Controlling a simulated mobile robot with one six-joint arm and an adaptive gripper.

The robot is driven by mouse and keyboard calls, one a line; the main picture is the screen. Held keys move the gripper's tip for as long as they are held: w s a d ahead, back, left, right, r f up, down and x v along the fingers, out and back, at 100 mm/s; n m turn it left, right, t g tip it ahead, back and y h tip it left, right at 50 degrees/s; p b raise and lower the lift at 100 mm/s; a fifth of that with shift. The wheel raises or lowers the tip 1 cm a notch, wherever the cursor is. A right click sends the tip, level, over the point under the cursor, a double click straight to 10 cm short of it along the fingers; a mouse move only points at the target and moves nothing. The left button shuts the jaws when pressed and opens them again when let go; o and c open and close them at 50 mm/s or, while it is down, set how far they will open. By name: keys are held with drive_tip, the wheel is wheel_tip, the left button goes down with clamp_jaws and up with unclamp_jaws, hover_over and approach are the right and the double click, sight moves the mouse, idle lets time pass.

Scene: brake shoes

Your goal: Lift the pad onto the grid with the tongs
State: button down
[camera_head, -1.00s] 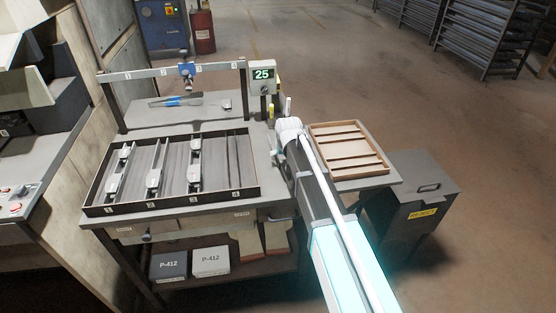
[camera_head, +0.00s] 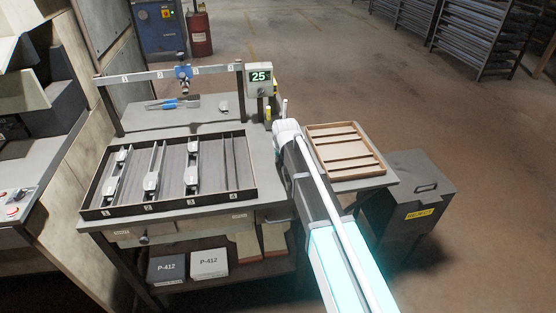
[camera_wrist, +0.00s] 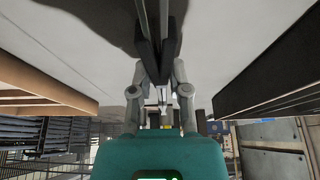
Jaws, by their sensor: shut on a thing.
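My gripper (camera_wrist: 160,72) is shut on what look like tongs (camera_wrist: 165,22), with dark arms and thin metal prongs pointing away from the wrist, above a pale grey surface. In the head view my gripper is hidden behind my arm, between the two trays. A dark tray with a numbered grid (camera_head: 254,190) stands on the bench at the left. Several small metal pads (camera_head: 192,177) lie in its lanes; the rightmost lane looks empty. One small pad (camera_head: 224,107) lies on the bench behind the tray. I see nothing between the prongs.
A wooden slatted tray (camera_head: 345,151) stands right of my arm. A blue-handled tool (camera_head: 178,104) lies at the back of the bench under a numbered rail (camera_head: 140,78). A display (camera_head: 260,77) reads 25. A grey bin (camera_head: 413,205) stands at the right.

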drive_tip(key=shift+r+p, duration=0.1)
drive_tip(key=shift+p, duration=0.2)
wheel_tip(320, 180, up, 2)
drive_tip(key=shift+r+p, duration=0.25)
drive_tip(key=shift+p, duration=0.95)
drive_tip(key=s+d+r+p, duration=0.7)
drive_tip(key=s+r+p, duration=0.3)
drive_tip(key=s, duration=0.2)
drive_tip(key=shift+d, duration=0.15)
drive_tip(key=shift+c, duration=1.7)
unclamp_jaws()
drive_tip(key=shift+w, duration=0.1)
drive_tip(key=shift+d, duration=0.1)
